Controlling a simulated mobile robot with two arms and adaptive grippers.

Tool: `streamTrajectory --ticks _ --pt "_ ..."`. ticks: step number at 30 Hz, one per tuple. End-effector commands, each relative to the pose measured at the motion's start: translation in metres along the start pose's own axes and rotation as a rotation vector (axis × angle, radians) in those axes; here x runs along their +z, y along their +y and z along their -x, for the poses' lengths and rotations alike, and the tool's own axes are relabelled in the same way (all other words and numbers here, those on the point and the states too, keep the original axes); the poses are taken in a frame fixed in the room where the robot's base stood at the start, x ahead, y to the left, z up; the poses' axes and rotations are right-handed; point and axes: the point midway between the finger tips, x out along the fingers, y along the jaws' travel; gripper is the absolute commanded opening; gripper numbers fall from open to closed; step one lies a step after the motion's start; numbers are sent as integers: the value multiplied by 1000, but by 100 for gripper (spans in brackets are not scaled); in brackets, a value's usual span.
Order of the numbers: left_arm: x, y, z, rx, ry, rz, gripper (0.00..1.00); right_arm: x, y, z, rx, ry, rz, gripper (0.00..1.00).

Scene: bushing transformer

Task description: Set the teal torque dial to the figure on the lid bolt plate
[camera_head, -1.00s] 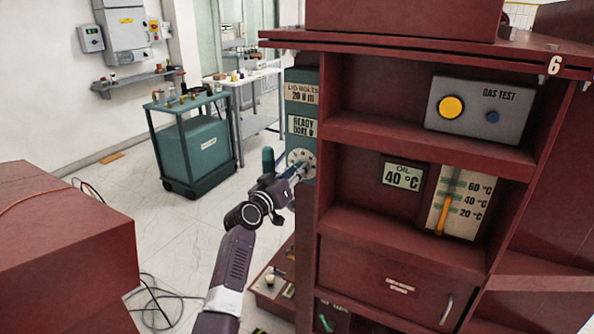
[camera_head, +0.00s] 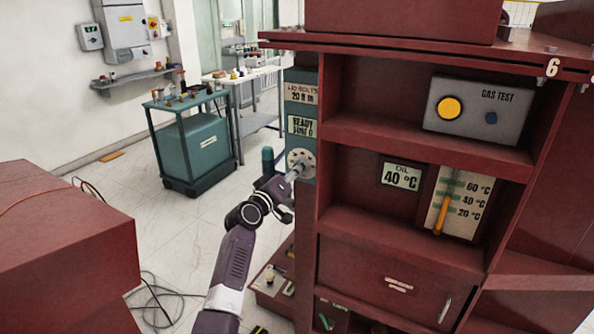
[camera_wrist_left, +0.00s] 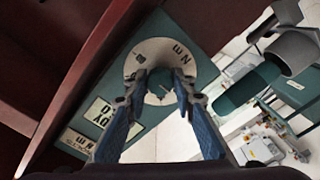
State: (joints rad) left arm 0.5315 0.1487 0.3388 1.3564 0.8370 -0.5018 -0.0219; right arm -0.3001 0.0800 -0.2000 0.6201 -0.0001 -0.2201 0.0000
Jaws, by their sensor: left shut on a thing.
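The teal torque dial (camera_wrist_left: 160,82) sits at the middle of a pale round scale plate (camera_wrist_left: 160,50) with dark marks. My left gripper (camera_wrist_left: 160,92) is shut on the dial's knob, one finger on each side. In the head view the left gripper (camera_head: 296,172) reaches the scale plate (camera_head: 301,157) on the teal panel's lower part. The lid bolt plate (camera_head: 302,94) at the panel's top reads 20 N m. A ready display (camera_head: 301,126) sits below it, its lower line blurred. The exact dial setting is too small to read. My right gripper is not in view.
The dark red cabinet (camera_head: 410,235) stands just right of the panel, with a gas test box (camera_head: 478,110), an oil display (camera_head: 401,175) reading 40 °C and a gauge (camera_head: 455,203). A teal cart (camera_head: 194,150) stands behind left. A red block (camera_head: 65,245) is at the near left.

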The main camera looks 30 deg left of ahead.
Motion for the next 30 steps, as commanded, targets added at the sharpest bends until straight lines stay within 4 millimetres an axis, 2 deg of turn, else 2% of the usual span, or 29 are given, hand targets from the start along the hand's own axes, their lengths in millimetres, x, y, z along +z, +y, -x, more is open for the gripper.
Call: streamTrajectory --ticks 6,7,11,23,30 --pt "1 -1 0 0 -2 3 0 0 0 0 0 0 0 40" --pt "1 -1 0 0 -2 3 27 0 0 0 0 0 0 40" --pt "1 0 0 0 -1 2 42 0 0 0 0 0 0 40" --pt "0 0 6 0 0 -1 42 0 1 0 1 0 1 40" --pt "1 -1 39 -1 0 -2 42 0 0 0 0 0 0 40"
